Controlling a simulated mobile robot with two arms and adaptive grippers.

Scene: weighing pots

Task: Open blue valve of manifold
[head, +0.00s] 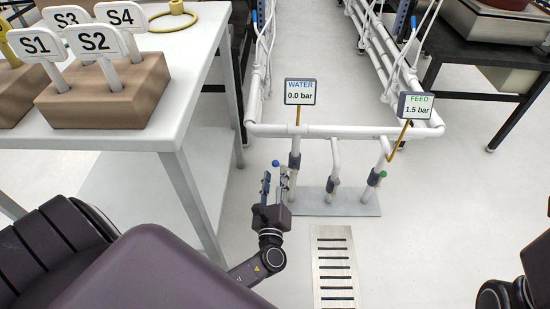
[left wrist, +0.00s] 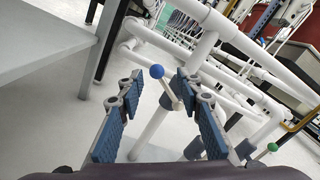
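The white pipe manifold (head: 340,132) stands on a grey floor plate. Its blue valve shows as a blue ball knob (head: 276,163) on a short lever, at the left riser under the WATER display (head: 300,92), which reads 0.0 bar. My left gripper (head: 274,182) is open, with its fingers pointing at the manifold. In the left wrist view the blue knob (left wrist: 157,71) and its pale lever appear between the two spread fingers, and no finger visibly touches them. My right gripper is not in view; only part of my right arm shows at the bottom right.
A green valve knob (head: 383,174) sits on the right riser, under the FEED display (head: 416,106) reading 1.5 bar. A white table (head: 150,150) with signs S1 to S4 stands close on the left. A floor grate (head: 333,270) lies in front; floor to its right is clear.

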